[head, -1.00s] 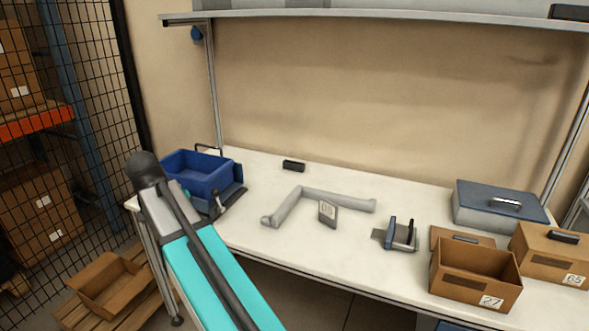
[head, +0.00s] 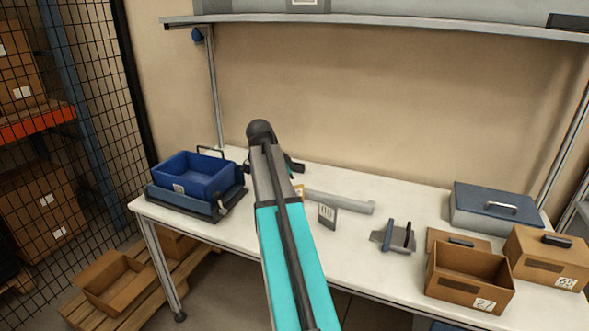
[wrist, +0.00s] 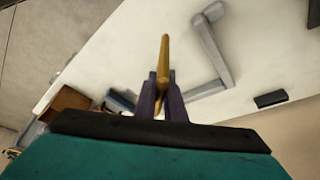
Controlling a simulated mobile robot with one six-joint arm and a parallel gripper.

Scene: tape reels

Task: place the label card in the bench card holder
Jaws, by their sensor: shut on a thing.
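A thin yellow-tan card (wrist: 164,50) stands up edge-on between the fingers of my gripper (wrist: 163,95) in the wrist view. The gripper is shut on it. In the head view my arm hides most of the gripper; a small orange-yellow patch, apparently the card (head: 299,190), shows at the arm's right edge. The likely card holder (head: 397,236), a grey base with a blue upright and a dark upright, stands on the bench to the right, apart from the card. Its slot is too small to judge.
A grey angled bar (wrist: 213,50) and a numbered grey plate (head: 327,215) lie between my arm and the holder. A blue bin (head: 193,178) stands left. Cardboard boxes (head: 468,276) and a grey case (head: 497,208) stand right. Bench (head: 345,255) front is clear.

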